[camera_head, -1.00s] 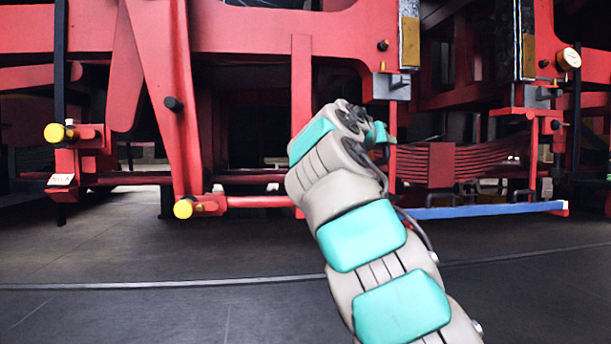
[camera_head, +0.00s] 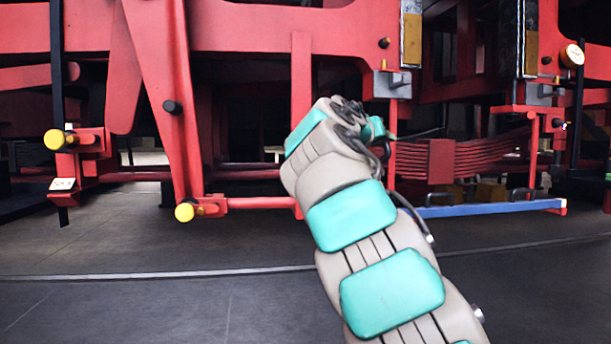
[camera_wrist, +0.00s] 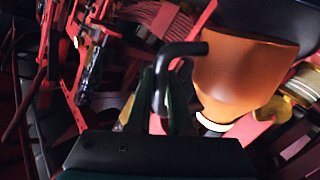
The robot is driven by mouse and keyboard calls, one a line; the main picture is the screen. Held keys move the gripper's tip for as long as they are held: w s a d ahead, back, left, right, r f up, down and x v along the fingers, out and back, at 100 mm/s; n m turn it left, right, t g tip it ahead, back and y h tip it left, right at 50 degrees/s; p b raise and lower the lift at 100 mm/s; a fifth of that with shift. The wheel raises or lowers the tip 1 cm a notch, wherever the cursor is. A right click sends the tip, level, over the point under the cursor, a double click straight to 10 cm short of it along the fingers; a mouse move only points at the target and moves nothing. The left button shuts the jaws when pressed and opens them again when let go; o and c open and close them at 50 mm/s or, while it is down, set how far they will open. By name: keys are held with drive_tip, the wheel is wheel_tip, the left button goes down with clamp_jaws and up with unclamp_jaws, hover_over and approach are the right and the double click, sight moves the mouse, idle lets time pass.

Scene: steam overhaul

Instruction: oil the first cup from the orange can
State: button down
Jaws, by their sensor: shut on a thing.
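The orange can (camera_wrist: 245,72) shows in the wrist view at the upper right, with a dark body part above it and a pale ring at its lower end. Its black bent handle (camera_wrist: 185,48) runs down between the fingers of my gripper (camera_wrist: 168,105), which is shut on it. The can looks tilted in this view. In the head view my arm hides the gripper and can. Small brass cup-like fittings sit on the red frame, one above a grey block (camera_head: 384,65) and one farther right (camera_head: 547,60). I cannot tell which is the first cup.
Red frame beams and rods stand close ahead of my arm. Yellow-ended rods (camera_head: 54,139) stick out at the left. A leaf spring (camera_head: 470,160) and a blue bar (camera_head: 485,209) are at the right. The dark floor (camera_head: 130,300) in front is clear.

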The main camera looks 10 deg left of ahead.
drive_tip(key=shift+r+n+p, duration=0.6)
drive_tip(key=shift+r+p, duration=0.1)
drive_tip(key=shift+p, duration=0.75)
drive_tip(key=shift+f, duration=0.1)
drive_tip(key=f+b, duration=0.1)
drive_tip(key=b, duration=0.1)
drive_tip(key=shift+f+m+b, duration=0.25)
drive_tip(key=shift+m+b, duration=0.05)
drive_tip(key=shift+b, duration=0.05)
drive_tip(key=shift+f+m+b, duration=0.3)
drive_tip(key=shift+f+b, duration=0.05)
drive_tip(key=shift+b, duration=0.5)
drive_tip(key=f+m+b, duration=0.1)
drive_tip(key=m+b, duration=0.1)
drive_tip(key=b, duration=0.2)
drive_tip(key=shift+s+d+f+t, duration=0.1)
drive_tip(key=shift+f+t, duration=0.1)
drive_tip(key=shift+t, duration=0.1)
drive_tip(key=shift+f+m+b, duration=0.1)
drive_tip(key=shift+m+b, duration=0.3)
drive_tip(key=shift+b, duration=0.15)
drive_tip(key=shift+s+r, duration=0.15)
drive_tip(key=shift+r, duration=0.05)
